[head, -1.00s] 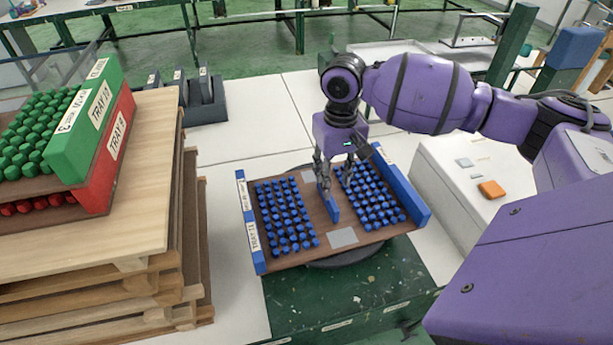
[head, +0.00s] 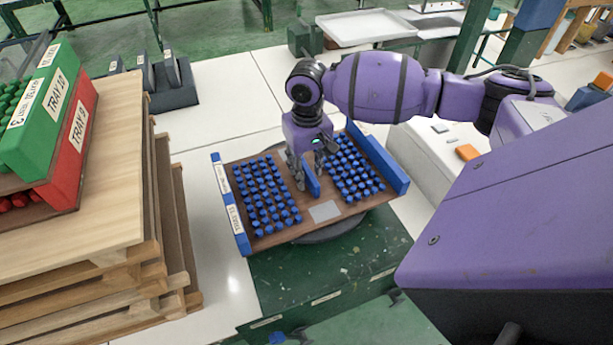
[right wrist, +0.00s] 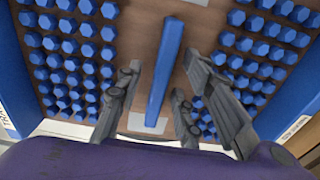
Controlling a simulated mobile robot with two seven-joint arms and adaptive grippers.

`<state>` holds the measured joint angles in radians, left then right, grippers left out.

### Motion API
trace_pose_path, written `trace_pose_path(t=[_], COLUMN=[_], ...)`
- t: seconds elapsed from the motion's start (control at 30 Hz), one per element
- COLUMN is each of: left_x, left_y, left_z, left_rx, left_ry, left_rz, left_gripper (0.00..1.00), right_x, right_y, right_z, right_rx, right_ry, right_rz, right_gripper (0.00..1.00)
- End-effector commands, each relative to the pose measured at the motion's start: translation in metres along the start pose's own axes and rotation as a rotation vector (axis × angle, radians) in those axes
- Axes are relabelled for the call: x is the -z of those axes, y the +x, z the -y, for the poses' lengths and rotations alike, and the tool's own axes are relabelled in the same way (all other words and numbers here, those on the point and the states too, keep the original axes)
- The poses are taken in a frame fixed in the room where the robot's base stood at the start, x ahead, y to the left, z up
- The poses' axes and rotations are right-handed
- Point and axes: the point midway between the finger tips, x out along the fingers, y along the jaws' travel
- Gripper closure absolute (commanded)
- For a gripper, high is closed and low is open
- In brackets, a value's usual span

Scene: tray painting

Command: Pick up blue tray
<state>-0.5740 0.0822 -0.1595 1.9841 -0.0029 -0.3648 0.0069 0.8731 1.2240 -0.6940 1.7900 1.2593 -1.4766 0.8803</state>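The blue tray has blue end walls (head: 240,228) and a brown base, with blue pegs in two blocks. A thin blue bar (head: 311,182) stands along its middle between the blocks. The tray rests on a round dark support on a green stand. My right gripper (head: 309,172) is over the tray's middle, with its fingers down beside the bar. In the right wrist view the fingers (right wrist: 161,68) are apart, on either side of the bar (right wrist: 166,75), with gaps showing. My left gripper is out of view.
A wooden stack (head: 100,180) at the left carries a green tray (head: 45,105) and a red tray (head: 75,145). A white box with an orange block (head: 467,152) stands right of the blue tray. Dark holders (head: 165,85) stand behind on the white table.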

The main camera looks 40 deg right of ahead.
Motion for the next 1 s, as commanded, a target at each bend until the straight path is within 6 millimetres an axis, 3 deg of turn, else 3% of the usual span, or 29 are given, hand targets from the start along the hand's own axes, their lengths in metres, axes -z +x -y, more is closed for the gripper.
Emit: trace_pose_path(t=[0.07,0.3,1.0], left_x=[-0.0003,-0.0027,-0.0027], left_y=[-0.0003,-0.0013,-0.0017], left_z=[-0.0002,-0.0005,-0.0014], left_rx=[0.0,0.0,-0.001], left_ry=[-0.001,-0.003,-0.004], left_rz=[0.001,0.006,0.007], left_gripper=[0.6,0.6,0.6], right_x=[0.0001,0.0,0.0014], right_y=[-0.0006,-0.0008,-0.0048], right_z=[0.0001,0.0002,0.0004], right_rx=[0.0,0.0,0.001], right_ry=[0.0,0.0,0.0], right_rz=[0.0,0.0,-0.004], right_gripper=[0.68,1.0,1.0])
